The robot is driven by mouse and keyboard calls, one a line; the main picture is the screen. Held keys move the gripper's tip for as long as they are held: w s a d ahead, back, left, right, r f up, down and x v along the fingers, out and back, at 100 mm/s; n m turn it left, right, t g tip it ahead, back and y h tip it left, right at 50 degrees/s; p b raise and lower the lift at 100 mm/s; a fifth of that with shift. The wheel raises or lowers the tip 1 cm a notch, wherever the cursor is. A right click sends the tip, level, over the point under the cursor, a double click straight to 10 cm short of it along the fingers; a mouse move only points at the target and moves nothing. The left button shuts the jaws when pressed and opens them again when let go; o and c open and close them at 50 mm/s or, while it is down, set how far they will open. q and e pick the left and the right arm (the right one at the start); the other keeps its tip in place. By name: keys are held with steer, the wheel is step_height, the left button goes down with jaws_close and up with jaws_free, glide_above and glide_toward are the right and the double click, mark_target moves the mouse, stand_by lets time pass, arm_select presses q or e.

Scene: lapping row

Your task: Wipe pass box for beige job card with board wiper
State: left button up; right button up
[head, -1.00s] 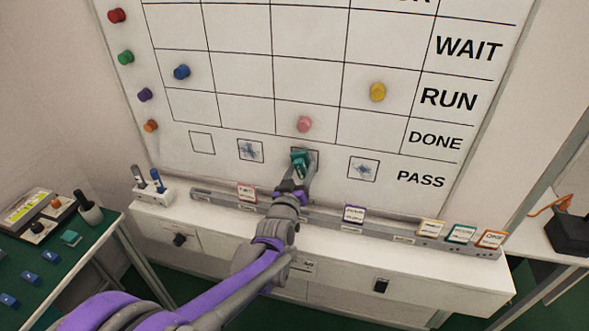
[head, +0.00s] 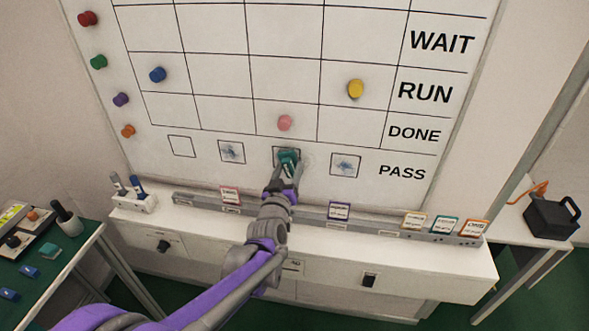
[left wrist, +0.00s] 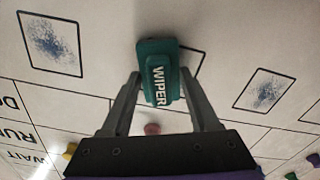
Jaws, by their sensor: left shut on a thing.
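My left gripper (head: 286,178) is shut on the teal board wiper (head: 288,160), held at the whiteboard over the third pass box from the left (head: 276,151). In the left wrist view the wiper (left wrist: 160,75), lettered WIPER, sits between the fingers (left wrist: 163,100) and covers part of that box. The box part beside it looks clean; what is behind the wiper is hidden. The second (head: 232,152) and fourth (head: 345,166) pass boxes hold blue scribbles; the first (head: 182,146) is blank. A card with a beige-yellow edge (head: 414,222) stands on the rail. My right gripper is not in view.
The card rail (head: 280,207) under the board holds red, purple, teal and orange-edged cards. A marker holder (head: 134,203) stands at its left. Coloured magnets, such as the pink one (head: 285,122), sit on the board. A green bench (head: 50,285) is at lower left.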

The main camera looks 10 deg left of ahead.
arm_select(q)
steer(key=shift+w+a+p, duration=0.1)
steer(key=shift+a+p, duration=0.3)
steer(key=shift+a, duration=2.25)
steer(key=shift+r, duration=0.25)
steer(key=d+p, duration=0.1)
steer(key=d, duration=0.2)
steer(key=shift+d, duration=0.4)
steer(key=shift+d+f+b, duration=0.1)
steer(key=shift+d+b, duration=0.45)
steer(key=shift+d, duration=0.6)
steer(key=shift+d+r, duration=0.2)
steer(key=shift+r, duration=0.05)
steer(key=shift+a+f+p, duration=0.15)
steer(key=shift+a+p, duration=0.6)
steer(key=shift+a, duration=2.5)
steer(key=s, duration=0.6)
